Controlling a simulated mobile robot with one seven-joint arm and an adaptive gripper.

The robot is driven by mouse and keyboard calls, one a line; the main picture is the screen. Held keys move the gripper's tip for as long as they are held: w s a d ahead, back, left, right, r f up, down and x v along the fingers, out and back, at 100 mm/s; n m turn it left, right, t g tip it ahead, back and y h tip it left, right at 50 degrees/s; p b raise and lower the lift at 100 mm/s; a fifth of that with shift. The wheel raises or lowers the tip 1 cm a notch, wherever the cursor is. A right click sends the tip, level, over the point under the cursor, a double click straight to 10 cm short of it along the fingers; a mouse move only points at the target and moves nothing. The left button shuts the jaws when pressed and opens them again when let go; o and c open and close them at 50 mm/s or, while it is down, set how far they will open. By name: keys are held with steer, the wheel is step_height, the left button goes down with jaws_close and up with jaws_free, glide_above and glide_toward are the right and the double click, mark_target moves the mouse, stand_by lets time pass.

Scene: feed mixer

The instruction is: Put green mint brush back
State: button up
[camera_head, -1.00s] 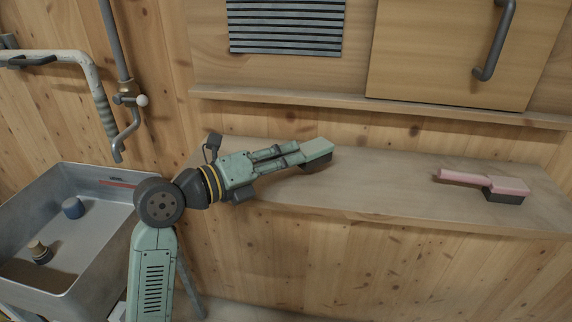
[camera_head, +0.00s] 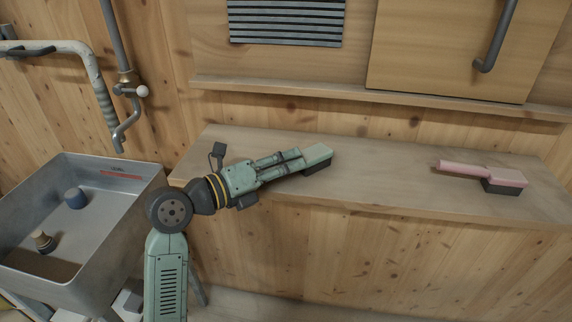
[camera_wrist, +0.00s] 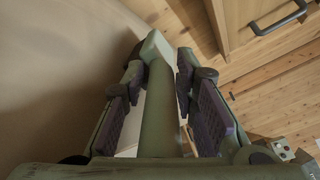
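The green mint brush (camera_head: 317,154) has a pale mint top and dark bristles facing down. My gripper (camera_head: 284,161) is shut on its handle, and the brush head sticks out beyond the fingertips to the right, over the wooden counter (camera_head: 390,188). In the wrist view, the handle (camera_wrist: 161,115) runs between the two fingers, with the head (camera_wrist: 156,46) past the tips. I cannot tell whether the bristles touch the counter.
A pink brush (camera_head: 507,178) lies on the counter at the right. A narrow ledge (camera_head: 300,92) runs along the wall behind, below a cabinet door (camera_head: 430,50) and a slatted vent (camera_head: 286,22). A metal sink (camera_head: 110,225) stands at left. The counter between the brushes is clear.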

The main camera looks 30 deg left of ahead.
steer(key=shift+o, duration=1.1)
